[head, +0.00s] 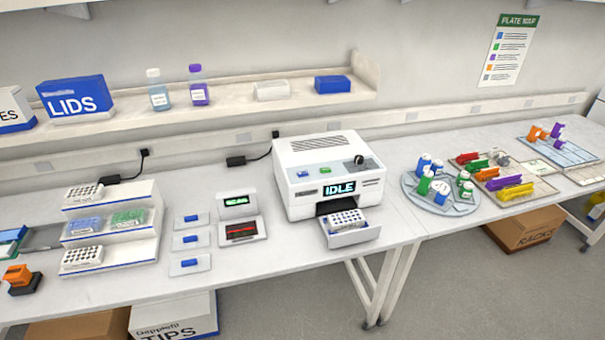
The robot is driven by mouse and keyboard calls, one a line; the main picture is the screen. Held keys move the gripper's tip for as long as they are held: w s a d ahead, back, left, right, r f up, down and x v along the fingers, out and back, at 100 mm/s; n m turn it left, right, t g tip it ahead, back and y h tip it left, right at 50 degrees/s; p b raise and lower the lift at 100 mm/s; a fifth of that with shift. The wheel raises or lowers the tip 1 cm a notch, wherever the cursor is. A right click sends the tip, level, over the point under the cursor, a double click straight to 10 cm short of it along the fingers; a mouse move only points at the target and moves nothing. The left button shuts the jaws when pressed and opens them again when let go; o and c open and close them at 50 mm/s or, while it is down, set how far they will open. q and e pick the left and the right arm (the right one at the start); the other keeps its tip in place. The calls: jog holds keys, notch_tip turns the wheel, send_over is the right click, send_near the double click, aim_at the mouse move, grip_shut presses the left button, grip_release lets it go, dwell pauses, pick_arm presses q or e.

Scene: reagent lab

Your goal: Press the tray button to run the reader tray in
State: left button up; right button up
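The reader (300,205) is a white box at the middle of the bench, and its display (340,188) reads "IDLE". Its tray (355,238) sticks out at the front below the display. A white well plate (347,219) with dark wells lies in the tray. On the reader's sloped upper face are a small blue button (302,174) and a small green button (325,170). Any lettering on them is too small to read, so I cannot tell which is the tray button. A dark round knob (359,160) sits to their right. Neither of my grippers is in view.
Left of the reader stand a small scanner (242,231), blue-tabbed cards and a stepped plate rack (110,243). To the right are a round vial carousel (439,200) and colored racks (497,182). A shelf (200,115) runs behind. Bench space before the reader is narrow.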

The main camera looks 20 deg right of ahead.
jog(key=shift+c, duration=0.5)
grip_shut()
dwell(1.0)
